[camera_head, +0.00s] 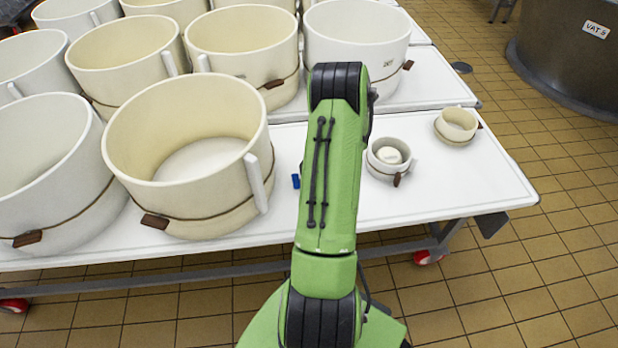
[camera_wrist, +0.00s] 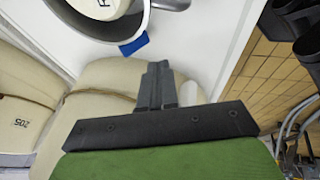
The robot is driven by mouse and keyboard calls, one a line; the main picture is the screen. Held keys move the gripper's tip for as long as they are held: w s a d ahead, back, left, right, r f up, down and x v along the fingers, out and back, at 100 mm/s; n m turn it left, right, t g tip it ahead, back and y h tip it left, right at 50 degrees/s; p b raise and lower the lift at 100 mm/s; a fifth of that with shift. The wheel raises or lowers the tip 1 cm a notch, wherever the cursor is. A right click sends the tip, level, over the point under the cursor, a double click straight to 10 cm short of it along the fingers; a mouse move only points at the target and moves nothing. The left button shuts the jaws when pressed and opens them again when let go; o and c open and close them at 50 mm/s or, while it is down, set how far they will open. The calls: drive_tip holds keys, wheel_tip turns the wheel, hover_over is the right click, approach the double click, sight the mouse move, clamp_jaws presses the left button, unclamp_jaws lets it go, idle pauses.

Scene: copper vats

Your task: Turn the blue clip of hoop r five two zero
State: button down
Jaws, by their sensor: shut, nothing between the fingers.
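A pale round piece (camera_wrist: 100,6) with dark lettering sits inside this hoop; only an "R" is legible and the rest is cut off by the frame. In the head view the blue clip (camera_head: 296,181) is a small patch just left of my arm, which hides its hoop. My gripper (camera_wrist: 159,66) is shut and empty, with its fingertips apart from the clip, below and right of it in the wrist view. The head view hides my gripper behind the arm.
Large cream hoops (camera_head: 190,150) with brown clips crowd the white table (camera_head: 480,190) at left. Two small hoops stand right of my arm, one (camera_head: 390,174) holding a white piece, the other (camera_head: 457,125) farther back. The table's right end is clear. A dark vat (camera_head: 570,60) stands behind.

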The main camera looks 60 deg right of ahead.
sight(296, 188)
drive_tip(key=b+x, duration=0.1)
drive_tip(key=x, duration=0.3)
drive_tip(key=shift+f, duration=0.15)
drive_tip(key=shift+w+d+f+b, duration=0.55)
drive_tip(key=shift+w+d+f, duration=0.2)
drive_tip(key=shift+f, duration=0.2)
drive_tip(key=shift+w+d+f, duration=0.2)
drive_tip(key=shift+w+d, duration=0.05)
drive_tip(key=shift+s+a+f, duration=0.1)
drive_tip(key=shift+f, duration=0.05)
